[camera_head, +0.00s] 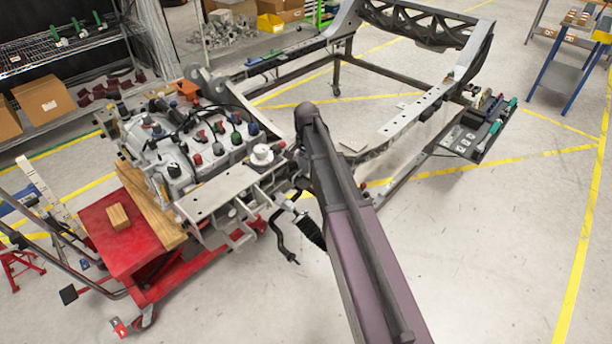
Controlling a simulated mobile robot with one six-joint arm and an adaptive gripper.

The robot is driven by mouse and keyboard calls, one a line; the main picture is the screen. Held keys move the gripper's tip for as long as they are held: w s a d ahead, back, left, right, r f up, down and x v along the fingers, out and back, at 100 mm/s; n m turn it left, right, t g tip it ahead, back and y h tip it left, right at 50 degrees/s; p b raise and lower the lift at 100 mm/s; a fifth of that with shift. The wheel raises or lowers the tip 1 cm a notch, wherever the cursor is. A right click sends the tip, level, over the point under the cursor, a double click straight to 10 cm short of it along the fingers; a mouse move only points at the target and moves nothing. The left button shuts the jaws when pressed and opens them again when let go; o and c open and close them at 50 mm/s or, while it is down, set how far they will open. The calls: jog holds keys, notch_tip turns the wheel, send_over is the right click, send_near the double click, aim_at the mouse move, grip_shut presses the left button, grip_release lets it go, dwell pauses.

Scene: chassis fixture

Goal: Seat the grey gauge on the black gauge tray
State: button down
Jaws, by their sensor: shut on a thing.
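My arm (350,220) reaches from the bottom edge up to the middle of the head view. My gripper does not show; the arm's far end hides whatever is behind it. A black tray (488,146), which looks like the gauge tray, sits at the right beside the chassis frame. It bears several pale square pieces, a dark rack and green-handled tools. I cannot make out a grey gauge for certain. A white round part (262,155) stands on the chassis front, left of my arm; I cannot tell what it is.
The chassis frame (400,118) spans the middle and right. An engine (190,135) stands at its left, above a red cart (110,235) with a wooden block (118,217). The floor at lower right is clear.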

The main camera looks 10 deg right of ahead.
jog(key=shift+w+d, duration=0.1)
jog(key=shift+d, duration=0.1)
jog(key=shift+w+a, duration=0.1)
jog(key=shift+f+b, duration=0.75)
jog(key=d+f+m+b, duration=0.1)
jog(key=d+f+b, duration=0.2)
jog(key=f+b, duration=0.5)
jog(key=shift+m, duration=0.4)
jog(key=shift+w+a, duration=0.1)
jog(key=shift+w, duration=0.1)
jog(key=shift+w+a+f, duration=0.15)
jog(key=shift+w+a, duration=0.7)
jog(key=shift+w, duration=0.3)
jog(key=shift+w+a+f, duration=0.1)
jog(key=shift+w+a, duration=0.7)
jog(key=shift+w, duration=0.35)
